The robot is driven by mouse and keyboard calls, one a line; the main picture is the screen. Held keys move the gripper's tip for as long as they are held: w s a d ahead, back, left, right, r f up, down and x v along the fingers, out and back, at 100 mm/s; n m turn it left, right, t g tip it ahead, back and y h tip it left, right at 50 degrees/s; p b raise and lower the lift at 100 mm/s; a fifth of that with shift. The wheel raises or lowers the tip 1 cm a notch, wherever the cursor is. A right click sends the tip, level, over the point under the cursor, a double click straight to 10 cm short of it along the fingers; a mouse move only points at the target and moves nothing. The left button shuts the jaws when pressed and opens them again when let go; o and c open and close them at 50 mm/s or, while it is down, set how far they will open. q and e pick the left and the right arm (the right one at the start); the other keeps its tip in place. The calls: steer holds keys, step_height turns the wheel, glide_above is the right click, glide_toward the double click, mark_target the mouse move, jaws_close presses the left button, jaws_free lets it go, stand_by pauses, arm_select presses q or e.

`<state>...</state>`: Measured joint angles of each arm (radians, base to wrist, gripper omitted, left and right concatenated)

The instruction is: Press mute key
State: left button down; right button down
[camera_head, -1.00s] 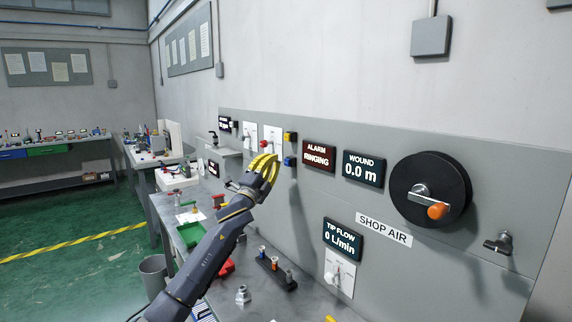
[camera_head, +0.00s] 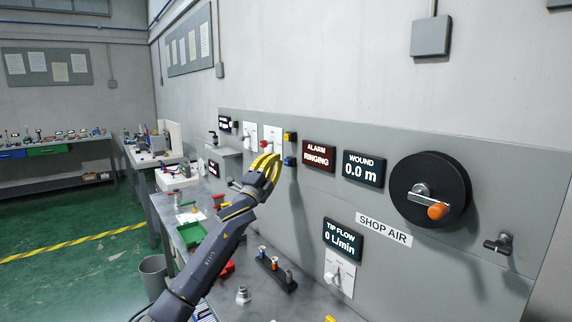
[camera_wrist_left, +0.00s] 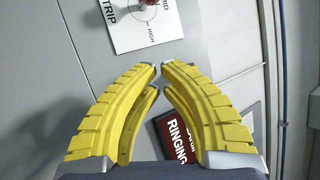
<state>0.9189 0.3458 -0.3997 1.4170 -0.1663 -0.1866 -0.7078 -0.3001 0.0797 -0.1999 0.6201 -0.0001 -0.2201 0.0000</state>
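The alarm display (camera_head: 319,156) on the grey wall panel reads "ALARM RINGING"; part of it shows in the left wrist view (camera_wrist_left: 176,138). Left of it are a small blue key (camera_head: 290,161) and, above that, a yellow key (camera_head: 290,137). No label on either key is readable, so I cannot tell which is the mute key. My left gripper (camera_head: 277,157) has yellow fingers and is just left of the blue key; contact cannot be made out. In the left wrist view its fingertips (camera_wrist_left: 160,72) come together with nothing held, and neither key shows. My right gripper is not in view.
White switch plates, one with a red knob (camera_head: 265,143), are left of the keys. Right are the wound display (camera_head: 363,169), a black reel (camera_head: 430,190) and a tap (camera_head: 499,244). Below, the workbench (camera_head: 222,300) carries a small rack (camera_head: 275,271) and loose parts.

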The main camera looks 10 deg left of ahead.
arm_select(q)
steer(key=shift+w+d, duration=0.15)
stand_by(0.8)
steer(key=shift+w+d, duration=0.15)
steer(key=shift+w+d, duration=0.3)
steer(key=shift+w, duration=0.1)
stand_by(1.2)
steer(key=shift+s+a, duration=0.6)
steer(key=shift+s, duration=0.1)
stand_by(0.4)
steer(key=shift+s+a, duration=0.8)
steer(key=shift+s, duration=0.2)
steer(key=shift+s+a, duration=0.8)
steer(key=shift+s, duration=0.15)
